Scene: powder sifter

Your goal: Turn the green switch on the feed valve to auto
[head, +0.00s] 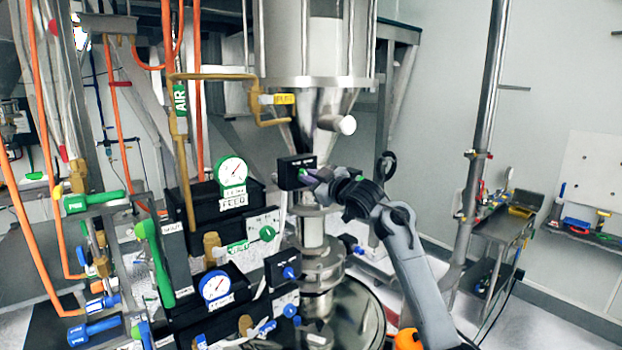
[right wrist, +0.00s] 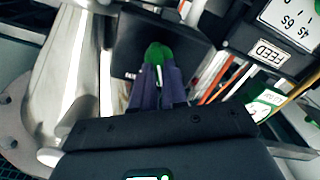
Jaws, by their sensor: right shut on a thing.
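The feed valve's black switch box (head: 290,172) sits in front of the steel hopper pipe in the head view. In the right wrist view the black box (right wrist: 125,45) faces me, with the green switch (right wrist: 157,52) on it. My right gripper (head: 312,180) reaches the box from the right. In the right wrist view its purple fingers (right wrist: 158,82) are shut on the green switch, one on each side. A white mark shows on the switch between the fingers. The box's lettering is too small to read. My left gripper is not in view.
A green-marked FEED gauge (head: 232,172) stands left of the box. A second box with a blue switch (head: 288,272) and a blue-marked gauge (head: 215,287) are below. A white round knob (head: 347,125) is above my gripper. A steel pole (head: 480,150) rises at right.

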